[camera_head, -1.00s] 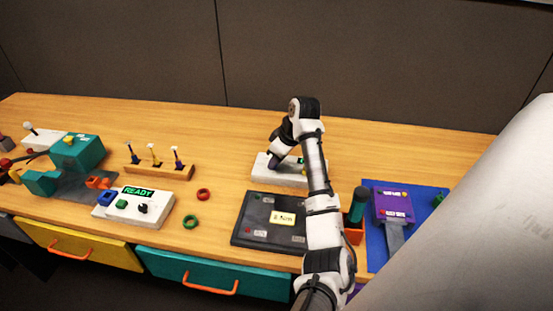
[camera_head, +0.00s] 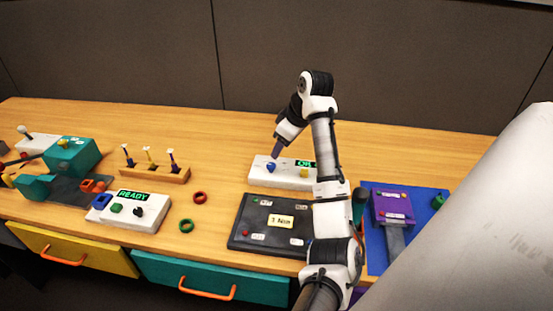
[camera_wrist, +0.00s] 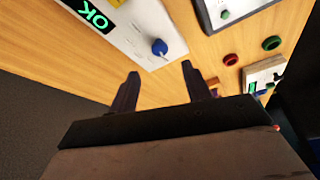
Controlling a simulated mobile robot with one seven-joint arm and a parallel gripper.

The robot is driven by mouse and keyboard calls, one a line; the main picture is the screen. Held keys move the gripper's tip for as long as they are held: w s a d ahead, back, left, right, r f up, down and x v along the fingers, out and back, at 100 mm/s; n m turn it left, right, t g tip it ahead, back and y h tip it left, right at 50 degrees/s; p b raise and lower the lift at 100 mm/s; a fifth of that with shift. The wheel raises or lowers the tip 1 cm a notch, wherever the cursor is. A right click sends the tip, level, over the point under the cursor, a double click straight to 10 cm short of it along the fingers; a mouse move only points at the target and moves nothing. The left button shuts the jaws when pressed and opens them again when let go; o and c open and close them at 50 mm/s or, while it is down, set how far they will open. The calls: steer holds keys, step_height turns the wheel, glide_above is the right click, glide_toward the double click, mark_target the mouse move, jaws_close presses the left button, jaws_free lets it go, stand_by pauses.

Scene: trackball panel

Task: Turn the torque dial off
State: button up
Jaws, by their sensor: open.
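A white panel (camera_head: 258,178) near the back middle carries a blue knob (camera_head: 271,167), a yellow knob (camera_head: 304,173) and a green "OK" display (camera_head: 304,164). I cannot read which knob is the torque dial. My gripper (camera_head: 277,152) is just above the blue knob, pointing down, empty. In the wrist view the blue knob (camera_wrist: 159,47) shows beyond the two spread fingers of my gripper (camera_wrist: 160,72), apart from both. The knob's pointer angle is too small to tell. A dark panel (camera_head: 242,228) in front bears a label reading about "3 N·m".
A white box (camera_head: 155,209) with a "READY" display stands at front left. A red ring (camera_head: 200,197) and a green ring (camera_head: 186,226) lie beside it. A wooden rack (camera_head: 170,175) with several pegs is behind. A purple device (camera_head: 393,208) on a blue mat (camera_head: 430,225) is at right.

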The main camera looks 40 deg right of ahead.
steer(key=v, duration=0.6)
stand_by(0.4)
